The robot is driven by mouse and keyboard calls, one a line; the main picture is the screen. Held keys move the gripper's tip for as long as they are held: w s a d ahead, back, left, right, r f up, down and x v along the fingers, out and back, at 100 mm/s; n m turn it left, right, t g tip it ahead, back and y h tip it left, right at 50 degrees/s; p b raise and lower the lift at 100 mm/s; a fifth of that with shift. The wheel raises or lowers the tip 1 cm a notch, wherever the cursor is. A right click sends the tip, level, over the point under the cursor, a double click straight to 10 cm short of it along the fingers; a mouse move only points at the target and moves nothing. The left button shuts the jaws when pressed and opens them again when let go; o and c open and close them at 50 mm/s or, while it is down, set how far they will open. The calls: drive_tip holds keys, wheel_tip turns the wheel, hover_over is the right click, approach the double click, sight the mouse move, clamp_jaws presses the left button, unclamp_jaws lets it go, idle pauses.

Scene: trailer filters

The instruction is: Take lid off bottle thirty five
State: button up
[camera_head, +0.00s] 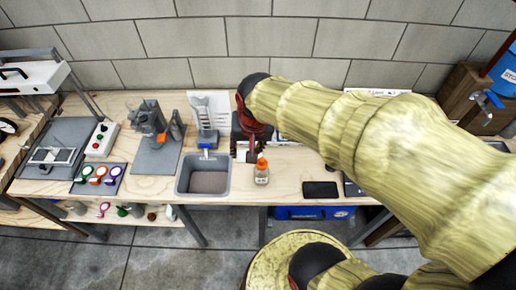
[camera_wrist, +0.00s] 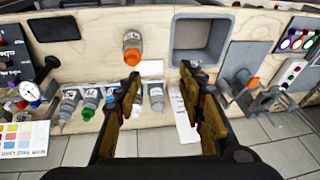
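A small bottle with an orange lid (camera_head: 261,172) stands upright near the front of the wooden bench, just right of a grey bin. It also shows in the wrist view (camera_wrist: 132,48), lid towards me; its number is too small to read. My gripper (camera_wrist: 159,75) is open, with its two fingers apart and nothing held between them. It is above the bench, apart from this bottle, which lies beyond the left fingertip in the wrist view. Several other bottles (camera_wrist: 89,101) stand in a row at the bench's back, partly hidden by the fingers.
The grey bin (camera_head: 203,191) stands beside the orange-lidded bottle. A black phone-like slab (camera_head: 320,190) lies to the right. A grey clamp device (camera_head: 152,125), a switch box (camera_head: 101,140) and coloured rings (camera_head: 96,174) are left. Bare bench surrounds the bottle's front.

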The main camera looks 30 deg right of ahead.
drive_tip(key=w+d+f+m+g+p, duration=0.2)
drive_tip(key=w+d+m+p, duration=0.25)
drive_tip(key=p, duration=0.25)
drive_tip(key=m+g+p, duration=0.1)
drive_tip(key=m+p, duration=0.3)
drive_tip(key=p, duration=0.2)
hover_over(262, 160)
drive_tip(key=f, duration=0.5)
drive_tip(key=shift+w+a+f, duration=0.2)
drive_tip(key=shift+w+f, duration=0.1)
drive_tip(key=shift+s+d+f+m, duration=0.1)
drive_tip(key=shift+f+m, duration=0.2)
drive_tip(key=shift+m, duration=0.05)
wheel_tip(262, 160, down, 3)
drive_tip(key=shift+s+r, duration=0.1)
drive_tip(key=shift+r, duration=0.05)
drive_tip(key=shift+f+p, duration=0.3)
drive_tip(key=shift+f, duration=2.5)
drive_tip(key=c, duration=0.8)
drive_tip(key=shift+d, duration=0.1)
drive_tip(key=shift+c, duration=0.4)
